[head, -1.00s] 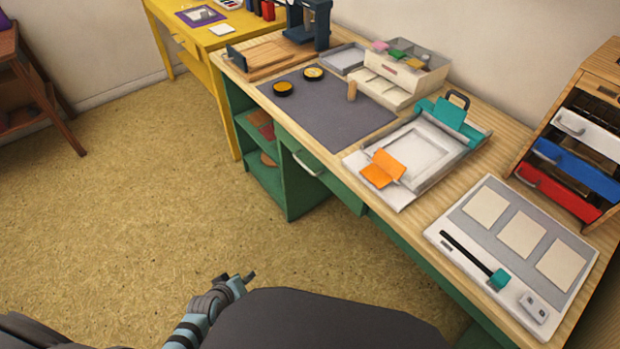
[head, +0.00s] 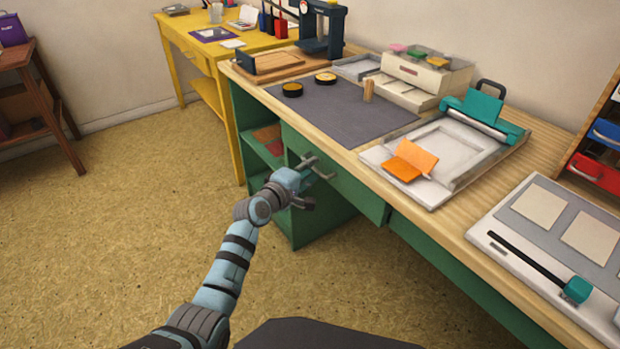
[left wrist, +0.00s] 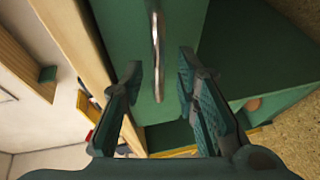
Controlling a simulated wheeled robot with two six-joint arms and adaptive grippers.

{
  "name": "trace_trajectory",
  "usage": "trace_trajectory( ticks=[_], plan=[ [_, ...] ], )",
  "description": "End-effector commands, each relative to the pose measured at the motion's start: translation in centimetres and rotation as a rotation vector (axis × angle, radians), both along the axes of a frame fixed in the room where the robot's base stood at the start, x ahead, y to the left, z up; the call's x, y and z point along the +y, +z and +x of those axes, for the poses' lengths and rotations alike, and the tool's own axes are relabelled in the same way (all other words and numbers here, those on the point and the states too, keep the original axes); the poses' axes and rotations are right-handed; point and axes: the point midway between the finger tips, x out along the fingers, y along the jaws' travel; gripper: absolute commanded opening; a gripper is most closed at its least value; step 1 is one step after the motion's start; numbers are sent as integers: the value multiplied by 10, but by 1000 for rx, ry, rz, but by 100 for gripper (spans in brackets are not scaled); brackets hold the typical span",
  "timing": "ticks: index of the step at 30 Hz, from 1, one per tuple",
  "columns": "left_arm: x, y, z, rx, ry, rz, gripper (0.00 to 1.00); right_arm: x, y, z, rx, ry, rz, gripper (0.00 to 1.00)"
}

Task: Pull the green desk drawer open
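The green drawer (head: 350,190) is set under the wooden desk top, and its front looks flush with the desk. Its light metal handle (head: 328,173) is partly covered by my gripper in the head view. My left gripper (head: 311,181) is right in front of the drawer, with its fingers spread. In the left wrist view the handle (left wrist: 156,40) stands out from the drawer front (left wrist: 118,30), and its lower end lies between the two open fingers (left wrist: 160,85). I cannot tell whether either finger touches it. My right gripper is not in view.
A green open shelf (head: 262,150) is left of the drawer. The floor in front is clear.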

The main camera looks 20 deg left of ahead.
Motion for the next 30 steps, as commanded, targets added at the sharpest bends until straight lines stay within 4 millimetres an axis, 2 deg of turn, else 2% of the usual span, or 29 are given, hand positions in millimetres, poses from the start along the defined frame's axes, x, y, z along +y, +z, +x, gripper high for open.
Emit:
trace_trajectory(
  ticks=[9,15,30],
  plan=[
    [-1,0,4,0,0,1,28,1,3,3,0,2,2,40],
    [-1,0,4,0,1,1,0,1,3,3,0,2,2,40],
    [-3,0,1,0,-8,4,0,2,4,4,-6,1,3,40]
  ],
)
